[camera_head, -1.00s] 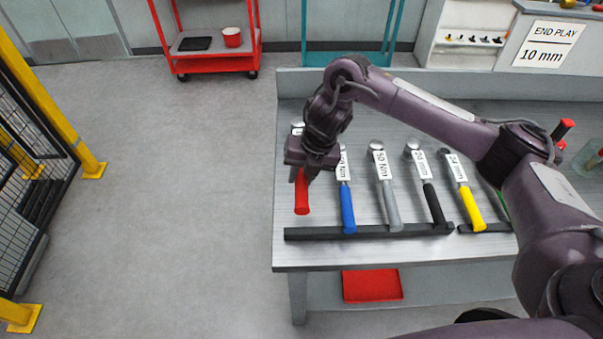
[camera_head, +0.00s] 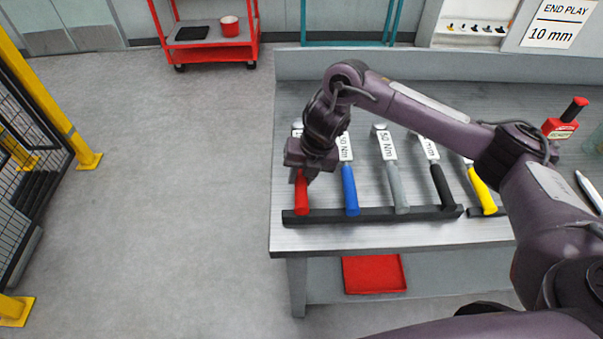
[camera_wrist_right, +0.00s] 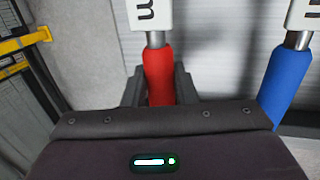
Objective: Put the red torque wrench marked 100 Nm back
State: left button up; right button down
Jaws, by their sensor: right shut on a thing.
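The red torque wrench (camera_head: 302,196) lies at the left end of the row on the workbench, its handle end at the dark rack bar (camera_head: 330,216). My right gripper (camera_head: 304,177) is shut on its red handle, seen from above. In the right wrist view the red handle (camera_wrist_right: 158,74) sits between the fingers of my right gripper (camera_wrist_right: 160,88). Its white label is mostly cut off there; only an "m" shows, so I cannot read 100 Nm. My gripper and arm hide its middle in the head view. My left gripper is not in view.
A blue wrench (camera_head: 350,190) lies just right of it, then grey (camera_head: 392,180), black (camera_head: 440,185) and yellow (camera_head: 482,190) ones. A red and black item (camera_head: 565,120) stands at the bench's right. Open floor lies left of the workbench (camera_head: 400,236).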

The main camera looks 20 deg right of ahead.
jog(key=shift+f+b, duration=0.3)
jog(key=c, duration=1.1)
grip_release()
